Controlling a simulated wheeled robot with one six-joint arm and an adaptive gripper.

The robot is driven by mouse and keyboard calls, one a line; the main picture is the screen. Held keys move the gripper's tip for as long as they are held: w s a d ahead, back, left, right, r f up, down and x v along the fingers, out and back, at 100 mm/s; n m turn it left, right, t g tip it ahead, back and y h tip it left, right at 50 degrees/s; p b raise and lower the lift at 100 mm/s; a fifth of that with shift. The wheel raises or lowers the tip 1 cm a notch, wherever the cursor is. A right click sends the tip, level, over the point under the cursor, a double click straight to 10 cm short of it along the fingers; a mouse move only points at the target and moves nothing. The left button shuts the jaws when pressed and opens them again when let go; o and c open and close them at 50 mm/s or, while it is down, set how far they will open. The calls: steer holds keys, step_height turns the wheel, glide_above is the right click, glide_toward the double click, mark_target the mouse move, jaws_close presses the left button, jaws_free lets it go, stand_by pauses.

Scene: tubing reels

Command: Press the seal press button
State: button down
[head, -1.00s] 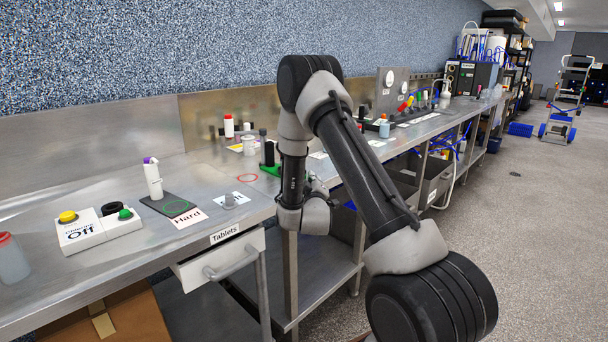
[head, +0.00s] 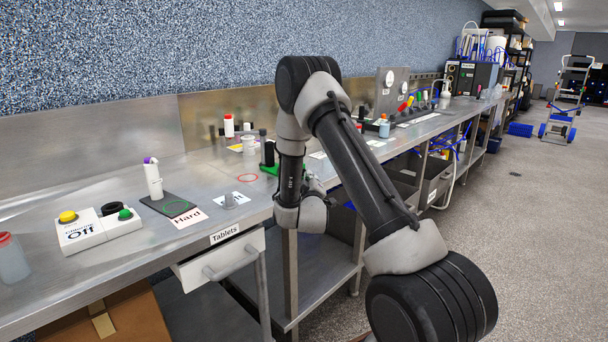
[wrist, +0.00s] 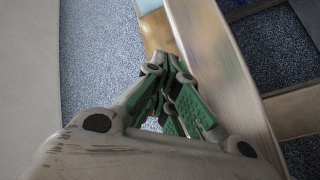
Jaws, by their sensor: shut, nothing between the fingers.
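My gripper (wrist: 168,68) shows in the wrist view with its green-padded fingers drawn together and nothing between them. In the head view my arm's wrist is at the bench's front edge, right of the drawer marked Tablets, and the fingers are mostly hidden. A white button box (head: 97,230) at the left of the bench has a yellow button (head: 68,217) and a green button (head: 125,214); its label reads partly "Off". A black upright device with a green base (head: 268,158) stands behind my wrist. I cannot tell which of these is the seal press. My gripper touches no button.
The steel bench (head: 120,178) runs away to the right. A white bottle (head: 153,178) stands on a dark pad, beside a card marked Hard (head: 189,218). A red-capped bottle (head: 12,258) is at far left. The Tablets drawer (head: 222,262) juts out below. The aisle floor (head: 530,230) is clear.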

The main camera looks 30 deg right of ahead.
steer(key=shift+w+a, duration=0.35)
steer(key=shift+w, duration=0.15)
stand_by(0.8)
steer(key=shift+s+d+f, duration=0.1)
steer(key=shift+s+f, duration=0.05)
steer(key=shift+s, duration=0.25)
steer(key=shift+s+d+f, duration=0.1)
steer(key=shift+s+f, duration=0.05)
steer(key=shift+s, duration=0.35)
steer(key=shift+s+d, duration=0.1)
steer(key=shift+d, duration=0.05)
steer(key=shift+s+d, duration=0.15)
steer(key=shift+s, duration=0.1)
steer(key=s, duration=0.1)
steer(key=s+d, duration=0.1)
steer(key=s, duration=0.2)
steer(key=shift+d+r, duration=0.1)
steer(key=shift+d, duration=0.2)
steer(key=shift+r, duration=0.1)
